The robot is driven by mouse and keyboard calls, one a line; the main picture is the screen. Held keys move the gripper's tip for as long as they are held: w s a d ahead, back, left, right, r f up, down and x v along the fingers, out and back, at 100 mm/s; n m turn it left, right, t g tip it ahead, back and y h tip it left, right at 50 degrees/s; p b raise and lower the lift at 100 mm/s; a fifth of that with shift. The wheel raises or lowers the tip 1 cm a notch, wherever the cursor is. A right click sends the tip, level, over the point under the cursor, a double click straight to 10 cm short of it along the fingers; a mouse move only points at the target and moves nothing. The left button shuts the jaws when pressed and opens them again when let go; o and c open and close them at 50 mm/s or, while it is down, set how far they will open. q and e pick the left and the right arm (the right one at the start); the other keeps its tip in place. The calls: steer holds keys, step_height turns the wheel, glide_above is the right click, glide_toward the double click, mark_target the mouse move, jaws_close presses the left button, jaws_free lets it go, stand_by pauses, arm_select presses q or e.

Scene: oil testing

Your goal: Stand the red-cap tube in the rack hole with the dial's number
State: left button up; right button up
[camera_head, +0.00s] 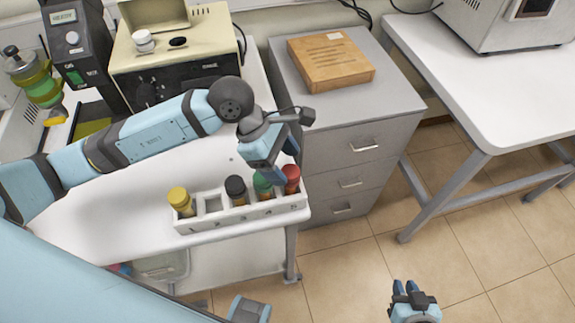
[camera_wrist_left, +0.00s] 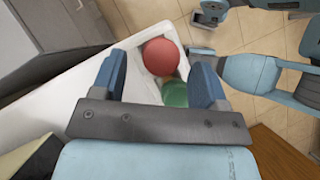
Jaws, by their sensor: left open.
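The red-cap tube (camera_head: 291,178) stands in the right end of the white rack (camera_head: 245,222). Its round red cap also shows in the left wrist view (camera_wrist_left: 160,56). A green-cap tube (camera_head: 262,186) stands beside it, then a black-cap tube (camera_head: 236,189), a square empty hole (camera_head: 213,203) and a yellow-cap tube (camera_head: 181,200) at the left end. My left gripper (camera_head: 277,170) is open above the red and green caps, holding nothing. My right gripper (camera_head: 405,288) hangs empty over the floor; its finger gap is unclear.
A black instrument (camera_head: 76,45) with a knob and small display stands at the back left; its number is unreadable. A cream-topped box (camera_head: 175,50) stands beside it. The white table (camera_head: 120,215) is clear behind the rack. A grey cabinet (camera_head: 345,115) bears a wooden box (camera_head: 330,62).

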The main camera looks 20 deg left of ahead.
arm_select(q)
steer(key=b+v, duration=0.1)
steer(key=v, duration=0.9)
